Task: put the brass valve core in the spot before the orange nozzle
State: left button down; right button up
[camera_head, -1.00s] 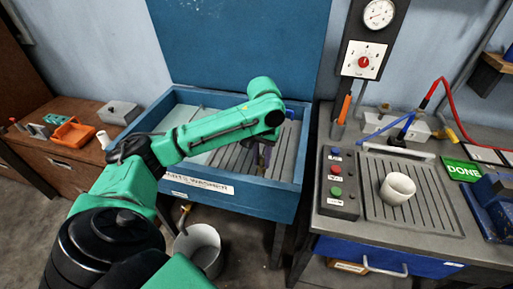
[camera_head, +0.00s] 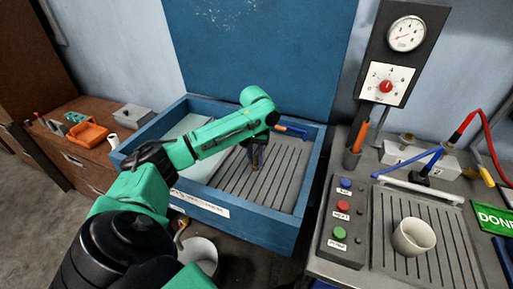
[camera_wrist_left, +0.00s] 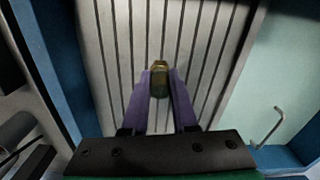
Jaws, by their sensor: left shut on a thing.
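My left gripper (camera_head: 255,158) points down over the slatted floor of the blue parts washer (camera_head: 275,236). Its purple fingers are shut on the brass valve core (camera_wrist_left: 159,80), which shows between the fingertips in the left wrist view. In the head view the core is tiny and mostly hidden by the fingers. A small orange piece (camera_head: 279,127) joined to a blue, hose-like part lies at the washer's back, behind my left wrist; it looks like the orange nozzle. I cannot tell whether the core touches the slats. My right gripper is out of view.
The washer's walls surround the gripper; the slats right of it are clear. A bench at right holds a button box (camera_head: 345,222), a white cup (camera_head: 413,237) and an orange-topped tool (camera_head: 361,135). An orange tray (camera_head: 86,132) sits on the brown cabinet at left.

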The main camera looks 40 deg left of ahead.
aim_at(257, 155)
pick_arm(q)
jog(key=f, duration=0.6)
jog(key=shift+w+d+f+p, duration=0.1)
jog(key=shift+w+f+p, duration=0.2)
jog(key=shift+f, duration=0.5)
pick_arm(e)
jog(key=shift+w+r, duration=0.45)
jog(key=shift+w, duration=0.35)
pick_arm(q)
jog(key=c, duration=0.7)
grip_release()
jog(key=shift+f, duration=0.1)
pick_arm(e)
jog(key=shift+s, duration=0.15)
pick_arm(q)
jog(key=shift+r, duration=0.25)
notch_tip(257, 155, up, 12)
jog(key=shift+f+b, duration=0.1)
jog(key=shift+b, duration=0.5)
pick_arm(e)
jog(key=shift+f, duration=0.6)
